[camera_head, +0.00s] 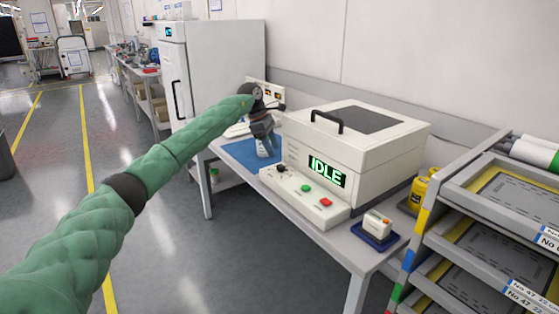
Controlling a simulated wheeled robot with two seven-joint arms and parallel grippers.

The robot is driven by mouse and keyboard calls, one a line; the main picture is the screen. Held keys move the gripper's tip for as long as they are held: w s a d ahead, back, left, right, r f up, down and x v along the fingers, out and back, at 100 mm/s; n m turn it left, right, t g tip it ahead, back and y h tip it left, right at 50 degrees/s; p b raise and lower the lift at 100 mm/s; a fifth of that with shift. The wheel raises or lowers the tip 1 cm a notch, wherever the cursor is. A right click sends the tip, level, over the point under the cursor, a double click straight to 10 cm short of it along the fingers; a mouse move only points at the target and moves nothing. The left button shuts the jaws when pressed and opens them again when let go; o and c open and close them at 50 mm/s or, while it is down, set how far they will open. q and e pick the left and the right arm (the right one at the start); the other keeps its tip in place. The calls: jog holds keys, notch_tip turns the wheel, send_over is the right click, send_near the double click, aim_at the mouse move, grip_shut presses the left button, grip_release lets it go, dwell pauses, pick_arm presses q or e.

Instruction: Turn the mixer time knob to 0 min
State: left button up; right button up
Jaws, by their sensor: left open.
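The mixer (375,148) is a white box with a black lid handle and a green "IDLE" display, standing on a grey table. Its low front panel (325,219) carries a green button, a red button and small dark knobs. My left gripper (268,149) is open, pointing down, above and to the left of the panel's left end, apart from the knobs. My right gripper is out of view.
A white bottle (263,152) stands by my left gripper on a blue mat (236,152). A small white device on a blue tray (375,236) is at the table's right front. Yellow bottles (418,190) and a shelf trolley (470,209) stand to the right.

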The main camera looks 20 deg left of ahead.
aim_at(281, 166)
pick_arm(q)
jog(key=x, duration=0.6)
jog(key=shift+d+f, duration=0.1)
jog(key=shift+f, duration=0.2)
jog(key=shift+c, duration=0.2)
jog(key=c, duration=0.9)
